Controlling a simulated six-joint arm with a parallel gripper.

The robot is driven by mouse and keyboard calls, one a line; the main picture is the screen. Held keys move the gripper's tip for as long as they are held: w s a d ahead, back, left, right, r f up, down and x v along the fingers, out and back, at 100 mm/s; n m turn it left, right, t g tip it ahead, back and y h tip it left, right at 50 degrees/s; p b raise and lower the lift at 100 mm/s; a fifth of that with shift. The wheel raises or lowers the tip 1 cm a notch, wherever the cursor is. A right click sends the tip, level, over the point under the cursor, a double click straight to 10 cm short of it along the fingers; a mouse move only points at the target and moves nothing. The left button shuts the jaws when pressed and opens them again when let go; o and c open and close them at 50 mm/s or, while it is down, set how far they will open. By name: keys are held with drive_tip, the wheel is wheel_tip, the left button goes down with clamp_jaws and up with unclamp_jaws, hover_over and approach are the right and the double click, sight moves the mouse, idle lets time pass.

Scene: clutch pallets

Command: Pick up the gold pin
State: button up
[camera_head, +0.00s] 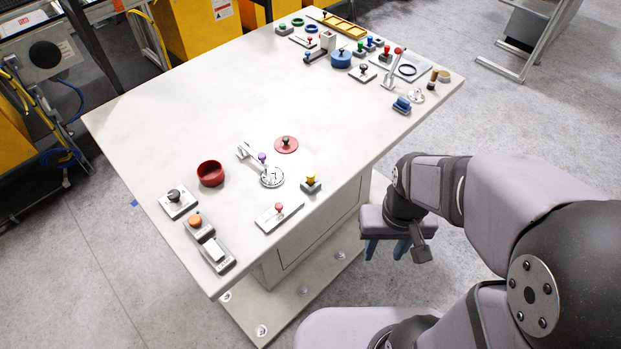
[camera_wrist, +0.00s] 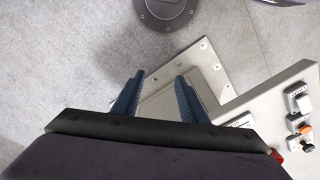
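A small upright brown-gold pin (camera_head: 434,76) stands near the right corner of the white table (camera_head: 190,120), and looks most like the gold pin. A yellow-topped knob on a grey block (camera_head: 311,184) sits at the table's near edge. My gripper (camera_head: 386,250) is off the table's near right side, fingers pointing down, well apart from the pin. In the wrist view my gripper (camera_wrist: 160,76) has its two blue fingers spread with nothing between them. The pin does not show in the wrist view.
A red cup (camera_head: 210,173) and switches stand at the near left. The table's middle is clear.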

sight(311, 178)
drive_tip(key=shift+w, duration=0.1)
drive_tip(key=w+a+t+b, duration=0.1)
drive_tip(key=w+a+t, duration=0.3)
drive_tip(key=w, duration=0.4)
drive_tip(key=w+a+t+b, duration=0.1)
drive_tip(key=w+a+t, duration=0.3)
drive_tip(key=w, duration=0.5)
drive_tip(key=w+a+f+t+b, duration=0.1)
drive_tip(key=w+a+t, duration=0.2)
drive_tip(key=w, duration=0.5)
drive_tip(key=shift+w+a+f+t+y, duration=0.1)
drive_tip(key=shift+w+a+t+y, duration=0.15)
drive_tip(key=shift+a+t+y, duration=0.25)
drive_tip(key=a+f+t+b, duration=0.1)
drive_tip(key=a+f+t+h+b, duration=0.1)
drive_tip(key=t, duration=0.1)
drive_tip(key=shift+s+b, duration=0.25)
drive_tip(key=shift+b, duration=0.05)
drive_tip(key=s, duration=0.1)
drive_tip(key=s+f+t+b, duration=0.1)
drive_tip(key=s+a+t+b, duration=0.1)
drive_tip(key=s, duration=0.1)
drive_tip(key=shift+s+f, duration=0.1)
drive_tip(key=shift+f, duration=0.25)
drive_tip(key=shift+s+t, duration=0.5)
drive_tip(key=shift+s, duration=0.1)
drive_tip(key=shift+w+f+b, duration=0.1)
drive_tip(key=shift+f+b, duration=0.05)
drive_tip(key=shift+b, duration=0.55)
